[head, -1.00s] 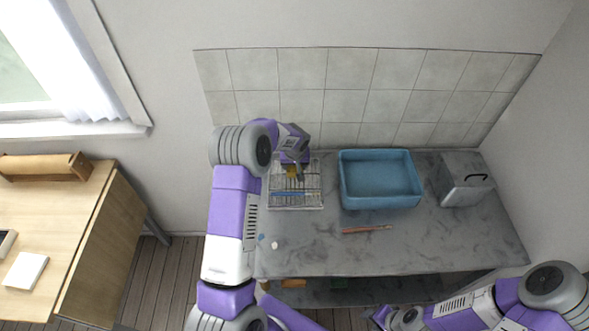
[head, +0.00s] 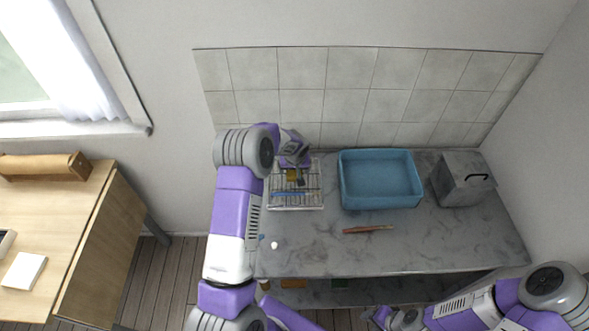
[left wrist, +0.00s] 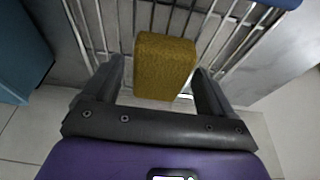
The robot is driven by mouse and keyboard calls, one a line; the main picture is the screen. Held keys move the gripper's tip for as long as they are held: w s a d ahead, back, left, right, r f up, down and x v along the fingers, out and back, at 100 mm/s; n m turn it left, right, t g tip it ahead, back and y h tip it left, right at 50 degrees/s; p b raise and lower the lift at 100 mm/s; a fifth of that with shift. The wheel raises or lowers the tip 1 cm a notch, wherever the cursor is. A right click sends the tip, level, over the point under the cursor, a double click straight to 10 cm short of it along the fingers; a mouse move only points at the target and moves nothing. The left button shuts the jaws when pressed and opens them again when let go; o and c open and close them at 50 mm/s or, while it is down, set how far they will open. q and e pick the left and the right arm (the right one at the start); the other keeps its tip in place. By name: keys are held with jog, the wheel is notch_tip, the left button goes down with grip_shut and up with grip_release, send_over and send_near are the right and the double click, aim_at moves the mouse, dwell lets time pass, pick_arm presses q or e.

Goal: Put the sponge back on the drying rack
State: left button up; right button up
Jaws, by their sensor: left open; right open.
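The yellow-brown sponge (head: 292,174) is at the back part of the wire drying rack (head: 316,203). In the left wrist view the sponge (left wrist: 165,66) lies against the rack's bars, between the spread fingers of my left gripper (left wrist: 158,78). A gap shows beside it, clearest at the left finger. My left gripper (head: 299,174) is open over the back of the rack and partly hides the sponge in the head view. My right gripper (head: 376,317) is low at the bottom edge, away from the rack, its fingers hard to make out.
A blue basin (head: 380,196) stands right of the rack, with a grey lidded box (head: 462,184) beyond it. A reddish-brown stick-like item (head: 367,229) lies in front of the basin. A blue-handled item (head: 292,194) lies on the rack. The counter's front right is clear.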

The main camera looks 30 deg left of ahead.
pick_arm(q)
jog(key=shift+r, duration=0.15)
jog(key=v, duration=1.2)
jog(key=shift+p, duration=0.35)
